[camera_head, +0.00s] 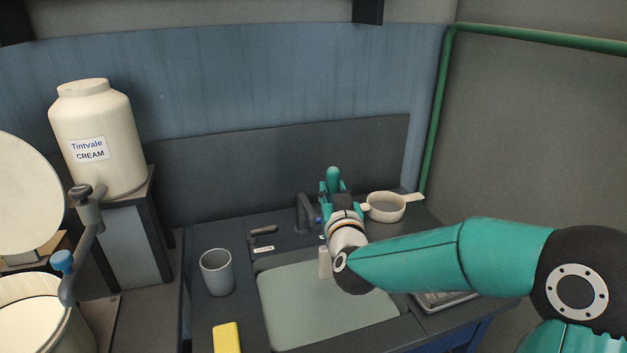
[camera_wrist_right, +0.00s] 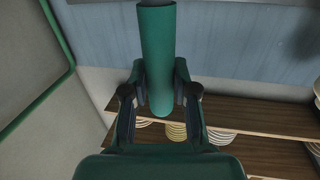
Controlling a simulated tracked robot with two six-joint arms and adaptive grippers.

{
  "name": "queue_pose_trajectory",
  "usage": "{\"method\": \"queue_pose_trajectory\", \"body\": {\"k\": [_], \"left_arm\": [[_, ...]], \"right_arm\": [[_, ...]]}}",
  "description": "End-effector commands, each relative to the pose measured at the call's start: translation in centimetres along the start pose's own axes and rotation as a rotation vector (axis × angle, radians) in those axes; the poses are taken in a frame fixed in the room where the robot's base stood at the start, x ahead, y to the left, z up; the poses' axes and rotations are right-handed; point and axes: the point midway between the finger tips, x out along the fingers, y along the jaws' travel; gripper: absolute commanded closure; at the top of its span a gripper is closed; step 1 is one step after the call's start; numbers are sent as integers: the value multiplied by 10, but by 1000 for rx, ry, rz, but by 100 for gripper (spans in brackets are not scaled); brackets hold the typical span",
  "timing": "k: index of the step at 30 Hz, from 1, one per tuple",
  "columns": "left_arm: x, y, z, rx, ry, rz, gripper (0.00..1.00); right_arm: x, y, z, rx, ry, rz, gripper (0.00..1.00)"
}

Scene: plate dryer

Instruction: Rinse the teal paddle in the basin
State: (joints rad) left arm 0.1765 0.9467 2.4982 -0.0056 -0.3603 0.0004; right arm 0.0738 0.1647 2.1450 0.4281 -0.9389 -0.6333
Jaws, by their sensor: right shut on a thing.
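My right gripper (camera_head: 334,188) is shut on the upright teal handle of the paddle (camera_head: 333,174), behind the far edge of the basin in the head view. In the right wrist view the handle (camera_wrist_right: 158,50) stands between the two fingers (camera_wrist_right: 160,92). A small pale flat piece (camera_head: 324,263) shows left of my wrist over the basin; I cannot tell whether it belongs to the paddle. The basin (camera_head: 300,315) is a pale grey-green rectangle in the dark counter, partly covered by my right arm. My left gripper is not in view.
A grey faucet (camera_head: 304,212) and a small lever (camera_head: 262,231) stand behind the basin. A white strainer (camera_head: 385,207) lies to the right. A grey cup (camera_head: 216,272) and a yellow sponge (camera_head: 227,337) are on the left. A cream jar (camera_head: 97,150) stands farther left.

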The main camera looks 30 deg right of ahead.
Motion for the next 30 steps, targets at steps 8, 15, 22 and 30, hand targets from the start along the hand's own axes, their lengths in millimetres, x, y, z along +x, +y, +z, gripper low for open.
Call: {"method": "queue_pose_trajectory", "body": {"k": [8, 15, 22, 30], "left_arm": [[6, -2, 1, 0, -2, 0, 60], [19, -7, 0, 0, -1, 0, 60], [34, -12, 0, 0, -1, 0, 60], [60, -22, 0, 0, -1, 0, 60]], "right_arm": [[1, -6, 7, 0, 2, -10, 100], [2, -7, 27, -1, 0, -12, 100], [2, -7, 50, 0, 0, -12, 100], [2, -7, 78, 1, 2, -12, 100]]}}
